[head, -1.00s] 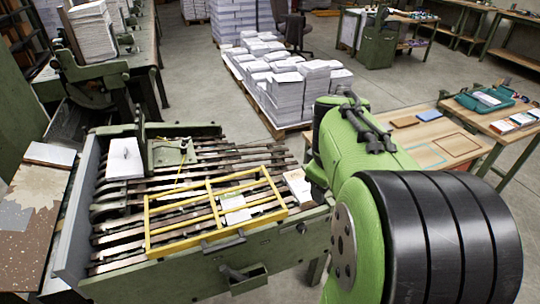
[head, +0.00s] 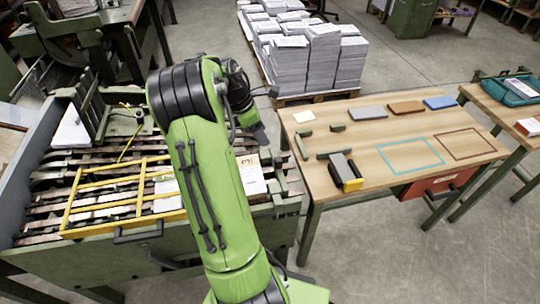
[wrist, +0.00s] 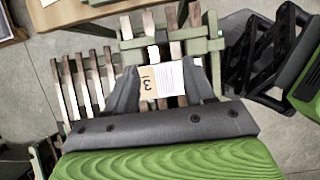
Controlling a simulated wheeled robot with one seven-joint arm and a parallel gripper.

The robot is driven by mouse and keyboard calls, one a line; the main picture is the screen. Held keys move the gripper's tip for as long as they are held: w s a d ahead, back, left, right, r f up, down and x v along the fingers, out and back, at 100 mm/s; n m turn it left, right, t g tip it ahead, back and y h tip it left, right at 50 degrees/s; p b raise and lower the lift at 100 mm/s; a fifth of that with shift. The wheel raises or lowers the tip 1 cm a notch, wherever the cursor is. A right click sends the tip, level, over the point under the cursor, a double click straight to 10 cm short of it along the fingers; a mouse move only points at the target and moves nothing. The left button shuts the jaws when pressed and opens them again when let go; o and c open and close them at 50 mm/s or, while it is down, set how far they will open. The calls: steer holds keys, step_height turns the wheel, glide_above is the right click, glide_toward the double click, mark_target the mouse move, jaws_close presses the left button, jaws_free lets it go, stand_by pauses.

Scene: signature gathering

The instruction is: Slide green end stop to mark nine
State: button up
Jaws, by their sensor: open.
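A green bar-shaped block (head: 284,205) sits at the right end of the slatted green machine (head: 110,257). In the wrist view a green bar (wrist: 195,47) crosses the slats beyond my fingertips; I cannot tell for sure that it is the end stop. My gripper (wrist: 166,76) is open and empty, fingers apart above a white card (head: 253,183). The card also shows between the fingers in the wrist view (wrist: 170,78), with a "3" on its tan part. In the head view my arm hides part of the slats. No mark nine is readable.
A yellow frame (head: 138,195) lies on the slats left of my arm. A wooden table (head: 370,150) stands to the right, with small green pieces (head: 304,133), a grey-and-yellow tool (head: 345,172) and coloured blocks. Paper stacks (head: 325,55) stand behind. Grey floor is free around the table.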

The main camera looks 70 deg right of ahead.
mark_target(278, 159)
steer(key=b+x, duration=0.5)
steer(key=x, duration=1)
steer(key=shift+w+a, duration=0.1)
steer(key=shift+a, duration=0.1)
steer(key=shift+c, duration=0.4)
jaws_close()
